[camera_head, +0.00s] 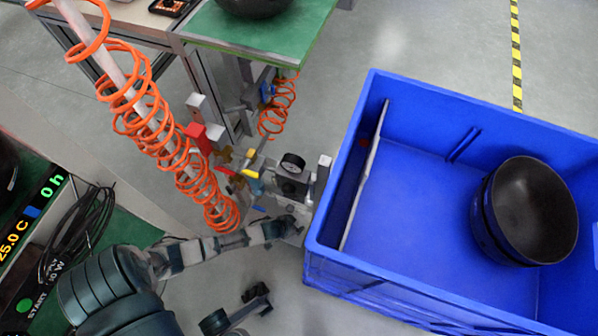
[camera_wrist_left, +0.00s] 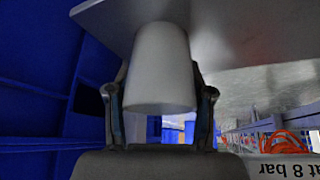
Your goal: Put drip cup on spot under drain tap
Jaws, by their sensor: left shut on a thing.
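A pale grey cup (camera_wrist_left: 158,65) fills the middle of the left wrist view. My left gripper (camera_wrist_left: 160,95) has a finger on each side of it and is shut on it. The cup's far end is close to a flat grey surface (camera_wrist_left: 235,30); I cannot tell whether they touch. In the head view my left gripper (camera_head: 287,224) is below a cluster of valves and a pressure gauge (camera_head: 292,163), left of the blue crate. The cup is not clear there. A yellow handle (camera_head: 250,174) shows in the cluster; I cannot make out the drain tap or the spot.
A large blue crate (camera_head: 420,285) holding dark bowls (camera_head: 530,205) stands close on the right. Orange coiled hoses (camera_head: 150,125) hang at the left and behind the valves. A green-topped bench (camera_head: 215,30) is at the back. Black cables (camera_head: 85,225) lie at the left.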

